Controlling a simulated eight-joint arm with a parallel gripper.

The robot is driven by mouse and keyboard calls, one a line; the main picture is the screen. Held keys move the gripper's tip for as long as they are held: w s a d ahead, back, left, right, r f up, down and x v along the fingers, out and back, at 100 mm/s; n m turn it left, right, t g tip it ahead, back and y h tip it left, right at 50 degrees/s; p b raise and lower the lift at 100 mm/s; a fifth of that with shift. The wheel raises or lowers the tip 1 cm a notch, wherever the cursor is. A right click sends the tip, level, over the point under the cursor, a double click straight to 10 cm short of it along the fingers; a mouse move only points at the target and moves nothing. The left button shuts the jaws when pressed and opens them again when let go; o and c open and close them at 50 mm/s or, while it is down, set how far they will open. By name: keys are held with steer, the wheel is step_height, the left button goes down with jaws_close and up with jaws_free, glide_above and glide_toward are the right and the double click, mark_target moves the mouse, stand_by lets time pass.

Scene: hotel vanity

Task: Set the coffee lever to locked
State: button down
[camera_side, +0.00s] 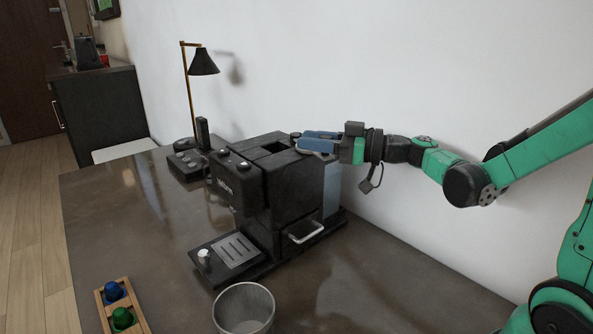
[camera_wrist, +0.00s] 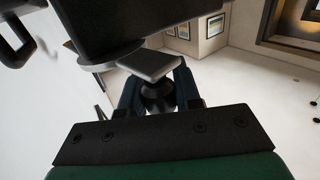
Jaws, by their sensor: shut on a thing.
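The black coffee machine (camera_side: 255,185) stands on the brown vanity top, with a drip tray in front and a pale handle on its side. My gripper (camera_side: 303,141) reaches in from the right, its blue fingers at the machine's top rear edge. The fingers hide most of the coffee lever in the side view. In the wrist view a flat grey piece, seemingly the coffee lever (camera_wrist: 149,65), lies between the fingers of my gripper (camera_wrist: 155,76), below the dark machine body. My gripper is shut on it. The lever's exact setting cannot be told.
A wire-mesh bin (camera_side: 243,310) stands at the front. A wooden holder (camera_side: 104,318) with blue and green capsules is at the front left. A black lamp (camera_side: 203,63) and a dark phone (camera_side: 187,163) stand behind the machine. The left part of the vanity top is clear.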

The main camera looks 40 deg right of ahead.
mark_target(268, 156)
steer(key=shift+a, duration=0.1)
stand_by(0.5)
steer(key=a+m+t+h, duration=0.1)
steer(key=h, duration=0.1)
steer(key=w+a+m+t+h, duration=0.1)
steer(key=m+h, duration=0.1)
steer(key=a+m+h, duration=0.1)
steer(key=h, duration=0.1)
steer(key=shift+w+a+m+t+h, duration=0.1)
steer(key=shift+w+m+t+h, duration=0.2)
steer(key=shift+w+t, duration=0.1)
steer(key=m+h, duration=0.1)
steer(key=h, duration=0.1)
steer(key=w+a+m+h, duration=0.1)
steer(key=h, duration=0.1)
steer(key=w+m+h, duration=0.1)
steer(key=h, duration=0.1)
steer(key=shift+w+a+m, duration=0.15)
steer(key=shift+a+m, duration=0.1)
steer(key=shift+m, duration=0.15)
steer(key=shift+w+a+m+g+h, duration=0.1)
steer(key=shift+w+m+g+h, duration=0.15)
steer(key=shift+m+h, duration=0.3)
steer(key=shift+w+a+m+g+h, duration=0.15)
steer(key=shift+w+m+h, duration=0.2)
steer(key=shift+h, duration=0.45)
steer(key=shift+w+d+m+g+h, duration=0.1)
steer(key=shift+w+m+g+h, duration=0.2)
steer(key=shift+h, duration=0.35)
